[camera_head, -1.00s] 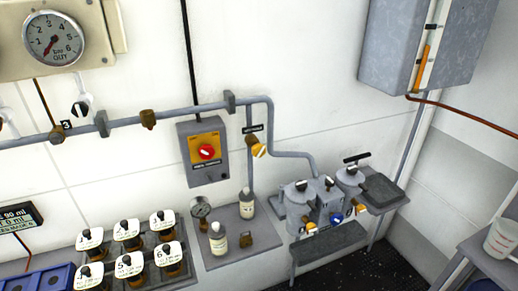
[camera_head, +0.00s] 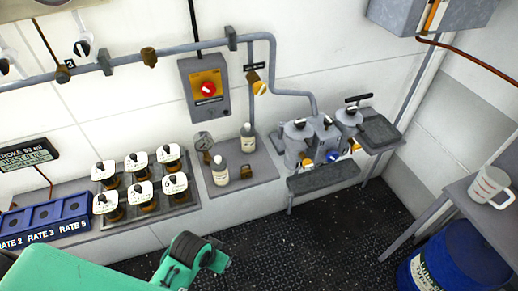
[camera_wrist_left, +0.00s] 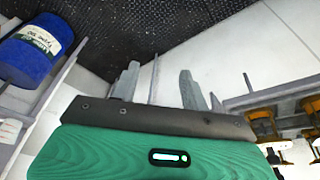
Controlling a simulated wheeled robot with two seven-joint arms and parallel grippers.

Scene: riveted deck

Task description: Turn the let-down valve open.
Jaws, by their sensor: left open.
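A yellow-handled valve (camera_head: 256,83) with a small dark label sits on the grey wall pipe, right of the control box with the red knob. The label is too small to read, so I cannot be sure it is the let-down valve. My green left arm enters the head view at the lower left, well below and apart from this valve; its fingers are not clear there. In the left wrist view my left gripper (camera_wrist_left: 159,72) is open, two grey fingers apart with nothing between them. My right gripper is not in view.
A control box (camera_head: 206,88) hangs beside the valve. Several labelled bottles (camera_head: 141,190), blue bins (camera_head: 45,222) and metal canisters (camera_head: 298,135) stand below on ledges. A jug (camera_head: 490,185) stands on a right-hand bench, above a blue drum (camera_head: 455,262). The dark floor (camera_head: 310,240) is clear.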

